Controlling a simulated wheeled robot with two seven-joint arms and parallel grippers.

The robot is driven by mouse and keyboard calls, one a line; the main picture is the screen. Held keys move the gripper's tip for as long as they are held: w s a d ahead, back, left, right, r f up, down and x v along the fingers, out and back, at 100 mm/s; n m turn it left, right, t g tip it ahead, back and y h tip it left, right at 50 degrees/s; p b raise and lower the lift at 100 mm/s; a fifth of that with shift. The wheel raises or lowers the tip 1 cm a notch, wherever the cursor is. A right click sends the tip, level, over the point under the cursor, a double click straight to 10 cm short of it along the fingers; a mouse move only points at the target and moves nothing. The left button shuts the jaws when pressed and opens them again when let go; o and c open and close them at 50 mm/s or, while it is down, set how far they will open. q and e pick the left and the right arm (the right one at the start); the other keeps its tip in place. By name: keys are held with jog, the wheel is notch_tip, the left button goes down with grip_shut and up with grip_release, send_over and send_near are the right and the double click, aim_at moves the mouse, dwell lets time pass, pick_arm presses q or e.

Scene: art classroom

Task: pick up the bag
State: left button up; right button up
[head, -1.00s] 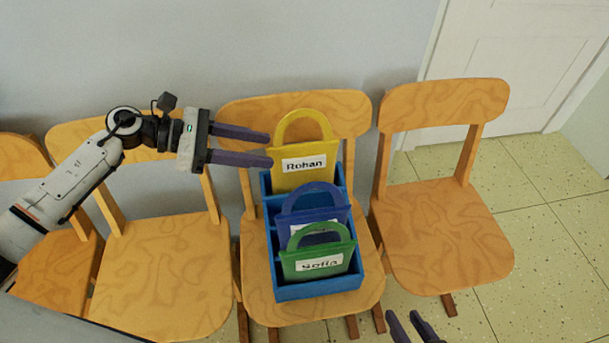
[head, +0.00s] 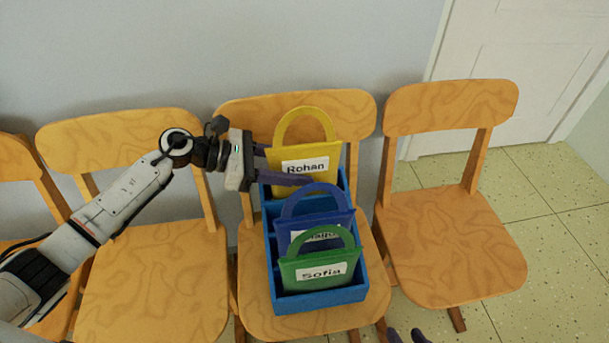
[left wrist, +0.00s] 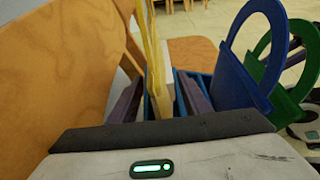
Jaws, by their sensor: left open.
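A yellow bag (head: 285,156) labelled Rohan stands upright in the back compartment of a blue divided box (head: 322,300). A blue bag (head: 292,230), its label partly hidden, and a green bag (head: 305,272) labelled Sofia stand in front of it. My left gripper (head: 288,168) is open at the yellow bag's left side, one finger in front of it and the other passing behind it. In the left wrist view the yellow bag (left wrist: 154,60) shows edge-on between the fingers, with the blue bag (left wrist: 240,82) right of them.
The box stands on the seat of a wooden chair (head: 252,290). Other wooden chairs stand to the left (head: 155,275) and right (head: 450,235). A grey wall is close behind, with a white door (head: 520,70) at the right.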

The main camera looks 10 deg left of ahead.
pick_arm(q)
jog(key=shift+x, duration=1.05)
grip_shut()
jog(key=shift+r, duration=0.1)
